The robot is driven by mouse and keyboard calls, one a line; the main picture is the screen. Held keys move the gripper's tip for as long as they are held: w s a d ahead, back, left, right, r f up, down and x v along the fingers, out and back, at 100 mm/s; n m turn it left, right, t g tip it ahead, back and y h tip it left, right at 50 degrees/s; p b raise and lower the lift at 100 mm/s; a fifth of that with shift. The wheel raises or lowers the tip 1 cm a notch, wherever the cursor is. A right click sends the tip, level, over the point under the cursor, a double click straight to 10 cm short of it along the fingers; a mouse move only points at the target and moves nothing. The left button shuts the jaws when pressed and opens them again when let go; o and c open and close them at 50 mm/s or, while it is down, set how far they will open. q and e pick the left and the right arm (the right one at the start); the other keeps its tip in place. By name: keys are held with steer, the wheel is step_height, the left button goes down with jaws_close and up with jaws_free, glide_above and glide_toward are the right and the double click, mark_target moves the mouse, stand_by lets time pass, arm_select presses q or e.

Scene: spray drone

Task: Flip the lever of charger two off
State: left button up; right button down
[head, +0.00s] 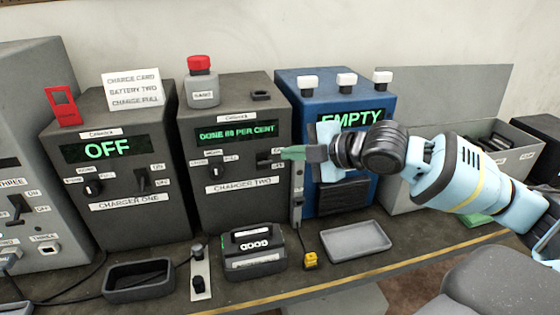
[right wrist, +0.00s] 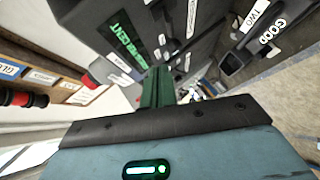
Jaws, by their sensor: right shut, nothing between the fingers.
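The lever's exact position is partly hidden. In the right wrist view the shut fingers (right wrist: 156,88) point at the charger's front (right wrist: 108,22). My left gripper is not in view.
Charger one (head: 115,180), showing OFF, stands left; a blue unit (head: 338,92) showing EMPTY stands right. A battery (head: 251,250), a dark tray (head: 139,281) and a grey tray (head: 357,241) lie in front. A red-topped jar (head: 201,82) stands on charger two.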

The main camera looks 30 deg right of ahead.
steer(key=shift+s+d+r, duration=0.55)
steer(key=shift+s+r, duration=0.05)
steer(key=shift+r, duration=0.15)
steer(key=shift+s+d+r, duration=0.55)
steer(key=shift+s+r, duration=0.05)
steer(key=shift+r, duration=0.15)
steer(key=shift+w+a+r, duration=0.1)
